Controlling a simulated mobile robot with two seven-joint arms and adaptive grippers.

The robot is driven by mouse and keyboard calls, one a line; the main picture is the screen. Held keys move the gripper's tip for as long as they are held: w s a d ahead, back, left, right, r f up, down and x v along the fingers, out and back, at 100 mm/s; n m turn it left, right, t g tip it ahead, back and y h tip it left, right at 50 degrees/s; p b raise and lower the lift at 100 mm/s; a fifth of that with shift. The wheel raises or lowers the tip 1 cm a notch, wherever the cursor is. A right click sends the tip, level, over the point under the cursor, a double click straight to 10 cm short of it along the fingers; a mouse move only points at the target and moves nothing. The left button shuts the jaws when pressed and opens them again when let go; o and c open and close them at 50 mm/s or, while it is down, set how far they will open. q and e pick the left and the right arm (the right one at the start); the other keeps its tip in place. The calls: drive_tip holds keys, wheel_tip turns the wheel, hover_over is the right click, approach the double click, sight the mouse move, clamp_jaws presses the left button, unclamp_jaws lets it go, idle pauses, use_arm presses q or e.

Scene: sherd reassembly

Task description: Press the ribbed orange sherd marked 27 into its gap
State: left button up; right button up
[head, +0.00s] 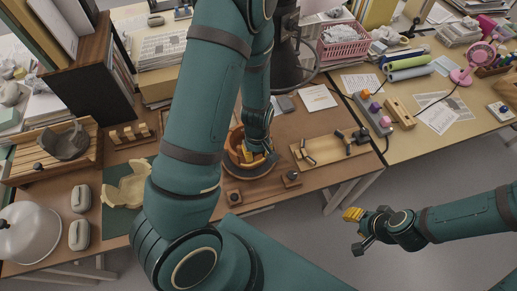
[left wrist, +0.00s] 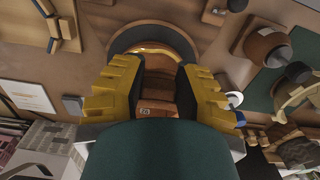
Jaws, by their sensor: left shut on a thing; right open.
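The orange pot (head: 234,150) stands on a dark round stand at the middle of the brown table. My left gripper (head: 247,154) is down at the pot, and its arm hides much of it. In the left wrist view, the yellow fingers are shut on an orange-brown sherd (left wrist: 158,92). A curved orange rim (left wrist: 152,49) of the pot lies just beyond. I cannot tell whether the sherd touches the gap's edges. My right gripper (head: 356,230) is open and empty, off the table's front edge.
A wooden tray (head: 327,151) with dark pieces lies right of the pot. A wooden block with dark knobs (head: 262,190) stands in front. Left are a green mat with a cream broken vessel (head: 127,186) and a crate (head: 85,163) with a grey vessel.

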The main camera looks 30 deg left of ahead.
use_arm(q)
drive_tip(key=shift+w+f+b, duration=0.1)
drive_tip(key=shift+f+b, duration=2.65)
drive_tip(key=shift+f, duration=0.75)
drive_tip(key=shift+w+a+f, duration=0.2)
drive_tip(key=shift+f, duration=0.15)
drive_tip(key=shift+w+a+b, duration=0.15)
drive_tip(key=shift+a+b, duration=0.1)
drive_tip(key=shift+b, duration=0.1)
drive_tip(key=shift+f, duration=0.35)
drive_tip(key=shift+f+b, duration=0.1)
drive_tip(key=shift+b, duration=0.2)
drive_tip(key=o, duration=1)
